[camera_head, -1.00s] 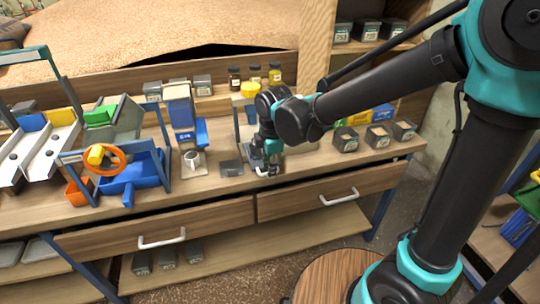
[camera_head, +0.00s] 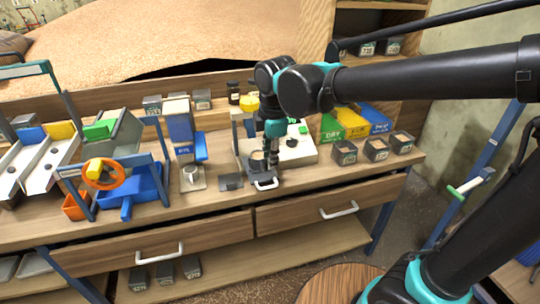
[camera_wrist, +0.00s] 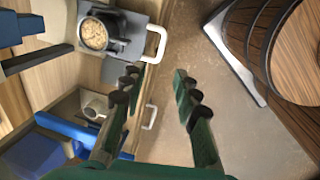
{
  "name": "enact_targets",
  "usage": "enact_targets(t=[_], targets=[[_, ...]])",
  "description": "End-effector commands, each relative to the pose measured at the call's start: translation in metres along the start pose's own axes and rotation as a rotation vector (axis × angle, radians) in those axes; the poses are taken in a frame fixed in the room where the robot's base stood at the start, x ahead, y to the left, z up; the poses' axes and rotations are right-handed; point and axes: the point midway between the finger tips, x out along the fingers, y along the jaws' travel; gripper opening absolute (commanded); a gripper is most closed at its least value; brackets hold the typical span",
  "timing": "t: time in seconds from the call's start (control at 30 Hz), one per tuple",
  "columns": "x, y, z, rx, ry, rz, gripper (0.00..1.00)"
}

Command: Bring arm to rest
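My arm reaches over the workbench from the right in the head view. My gripper (camera_head: 268,162) points down near the bench's front edge, in front of a dark grey device with a white handle (camera_head: 266,184). In the wrist view my gripper (camera_wrist: 157,78) has its two green fingers apart, with only brown floor visible between them. The dark grey device (camera_wrist: 128,48) shows at upper left there, with a cup of grain (camera_wrist: 95,33) on it. It is apart from the fingers in that picture.
A white mug (camera_head: 191,175) stands under a blue device (camera_head: 181,127). Yellow and blue bins (camera_head: 350,118) and several grain boxes (camera_head: 376,148) are at right. A round wooden top (camera_head: 340,284) stands on the floor in front.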

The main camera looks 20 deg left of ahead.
Motion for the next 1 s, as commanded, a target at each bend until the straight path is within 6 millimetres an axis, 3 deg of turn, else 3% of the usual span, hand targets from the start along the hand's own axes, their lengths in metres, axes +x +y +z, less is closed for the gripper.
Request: enact_targets(t=[0.17, 0.27, 0.47, 0.7, 1.0], targets=[[0.001, 0.000, 0.002, 0.011, 0.000, 0.001, 0.31], [0.006, -0.003, 0.018, 0.082, -0.002, 0.006, 0.31], [0.033, -0.023, 0.093, 0.462, -0.007, 0.041, 0.31], [0.068, -0.076, 0.186, 1.023, -0.007, 0.106, 0.31], [0.104, -0.167, 0.264, 1.703, 0.009, 0.210, 0.31]])
